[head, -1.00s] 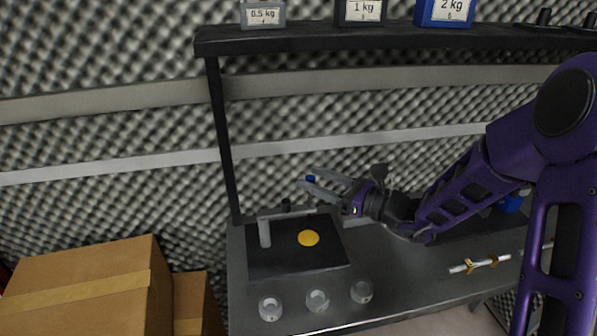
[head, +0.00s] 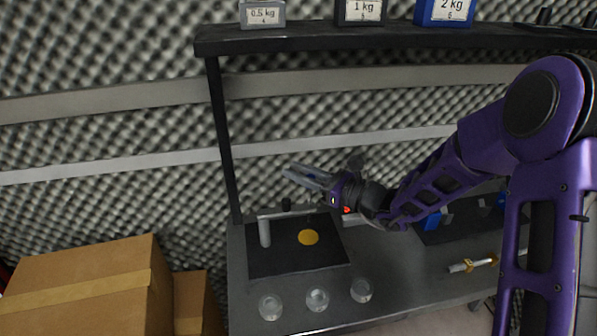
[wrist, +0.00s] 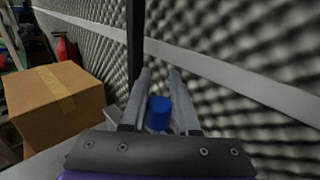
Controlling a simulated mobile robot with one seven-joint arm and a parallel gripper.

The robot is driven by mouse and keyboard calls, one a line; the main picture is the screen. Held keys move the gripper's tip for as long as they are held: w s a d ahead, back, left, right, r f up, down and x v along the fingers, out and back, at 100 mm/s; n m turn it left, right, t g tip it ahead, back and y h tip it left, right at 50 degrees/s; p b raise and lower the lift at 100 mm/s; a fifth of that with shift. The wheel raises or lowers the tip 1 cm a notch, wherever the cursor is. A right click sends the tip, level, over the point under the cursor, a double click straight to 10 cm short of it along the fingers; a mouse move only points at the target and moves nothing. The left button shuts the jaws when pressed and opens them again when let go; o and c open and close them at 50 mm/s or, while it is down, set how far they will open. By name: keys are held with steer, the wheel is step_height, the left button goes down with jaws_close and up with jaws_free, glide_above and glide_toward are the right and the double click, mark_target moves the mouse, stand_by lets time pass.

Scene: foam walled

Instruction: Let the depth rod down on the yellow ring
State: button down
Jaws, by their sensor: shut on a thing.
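My gripper (head: 305,175) is raised above the back of the bench, left of the arm. In the wrist view its fingers (wrist: 158,100) are closed on a blue cylinder (wrist: 158,114). The cylinder's lower end is hidden. A flat round yellow piece (head: 308,237), seemingly the yellow ring, lies on a black plate (head: 285,263), below my gripper in the picture. A grey upright post (head: 265,233) stands on the plate's left part, with a light bar behind it. I cannot tell which part is the depth rod.
Several clear round pieces (head: 317,300) stand along the bench (head: 400,290) front. A pale rod with a brass collar (head: 472,265) lies to the right. Cardboard boxes (head: 85,290) are at left. A dark shelf (head: 400,38) with labelled weights is overhead.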

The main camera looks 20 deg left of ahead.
mark_target(310, 200)
step_height(310, 200, down, 6)
steer(key=b, duration=0.4)
steer(key=c, duration=0.7)
jaws_free()
steer(key=shift+o, duration=0.2)
steer(key=shift+a+r, duration=0.1)
steer(key=shift+r, duration=0.05)
